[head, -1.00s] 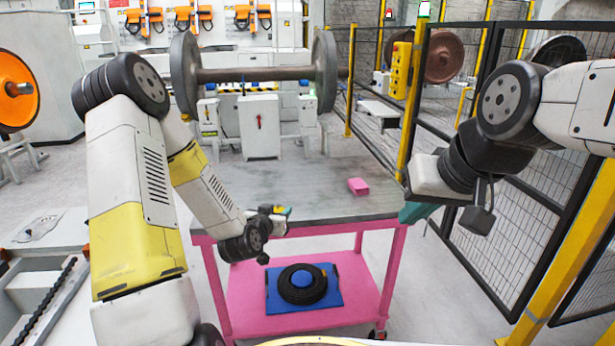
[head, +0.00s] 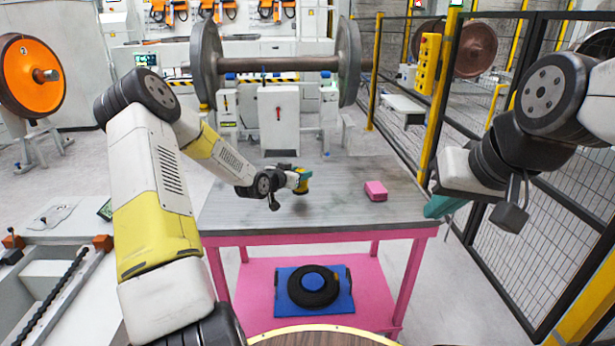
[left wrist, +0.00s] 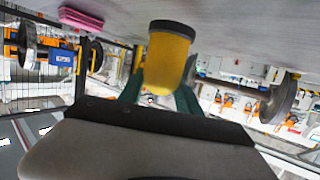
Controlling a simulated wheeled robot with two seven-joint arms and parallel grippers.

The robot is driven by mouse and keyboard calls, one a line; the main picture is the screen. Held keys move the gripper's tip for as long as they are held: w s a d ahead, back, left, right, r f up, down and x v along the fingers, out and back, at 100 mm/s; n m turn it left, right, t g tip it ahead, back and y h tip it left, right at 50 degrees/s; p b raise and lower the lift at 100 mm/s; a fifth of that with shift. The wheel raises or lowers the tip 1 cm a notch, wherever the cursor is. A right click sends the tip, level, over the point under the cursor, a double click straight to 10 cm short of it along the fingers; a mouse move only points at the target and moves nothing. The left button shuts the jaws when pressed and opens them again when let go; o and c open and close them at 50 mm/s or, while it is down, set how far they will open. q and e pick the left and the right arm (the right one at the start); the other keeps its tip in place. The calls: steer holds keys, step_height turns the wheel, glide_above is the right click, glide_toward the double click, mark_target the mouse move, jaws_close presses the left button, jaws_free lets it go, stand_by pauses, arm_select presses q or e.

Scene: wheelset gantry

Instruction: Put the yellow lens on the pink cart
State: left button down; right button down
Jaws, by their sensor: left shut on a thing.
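The yellow lens (head: 304,184), a yellow cylinder with a dark rim, is between the teal fingers of my left gripper (head: 300,179). My left gripper is shut on it. The lens is over the grey top of the pink cart (head: 325,239), left of its middle. A shadow lies below it, and it looks slightly above the surface. In the left wrist view the lens (left wrist: 168,60) has its dark rim toward the grey top; I cannot tell the exact gap. My right gripper (head: 442,207) hangs by the cart's right edge, its teal fingers partly hidden, opening unclear.
A pink block (head: 376,191) lies on the cart top, right of the lens. A blue mat (head: 345,302) with a black ring (head: 313,290) is on the lower shelf. A wheelset (head: 275,64) stands behind, and a black mesh fence (head: 500,190) is on the right.

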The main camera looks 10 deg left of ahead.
arm_select(q)
steer(key=shift+w+a, duration=0.2)
steer(key=shift+w, duration=0.35)
steer(key=shift+w+f, duration=0.25)
steer(key=shift+f, duration=1.55)
steer(key=shift+f, duration=0.1)
steer(key=c, duration=0.8)
jaws_free()
